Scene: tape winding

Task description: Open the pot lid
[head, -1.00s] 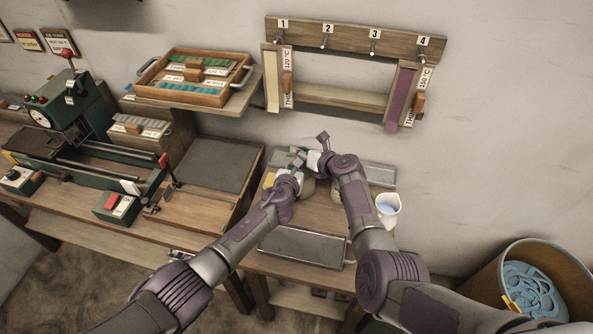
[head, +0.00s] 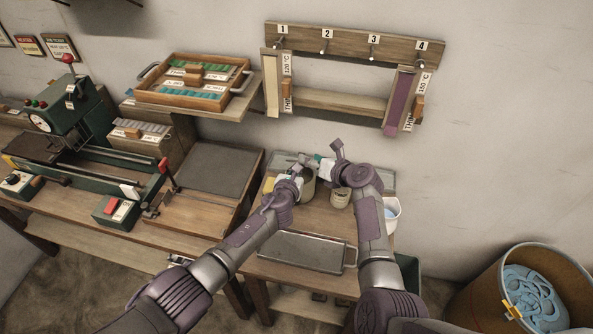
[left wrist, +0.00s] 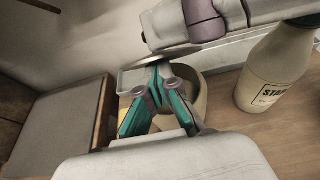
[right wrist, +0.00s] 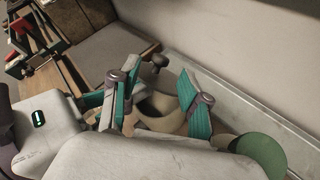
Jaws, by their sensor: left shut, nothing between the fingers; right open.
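The beige pot (head: 308,190) stands on the right-hand table, partly hidden by my grippers. In the right wrist view the pot (right wrist: 166,118) shows between my spread teal fingers, with a dark knob (right wrist: 158,62) just beyond it. I cannot tell whether the knob belongs to the lid or how the lid sits. My left gripper (head: 301,166) is at the pot's far left side. In the left wrist view its fingers (left wrist: 156,68) are closed together in front of the pot (left wrist: 198,98), holding nothing. My right gripper (right wrist: 158,88) is open and empty over the pot, close to the left one.
A cream labelled bottle (left wrist: 275,68) stands right of the pot. A white cup (head: 392,213) is at the table's right edge. A metal tray (head: 300,252) lies in front. A worn bin (head: 480,285) stands on the right; a wall rack (head: 350,40) hangs behind.

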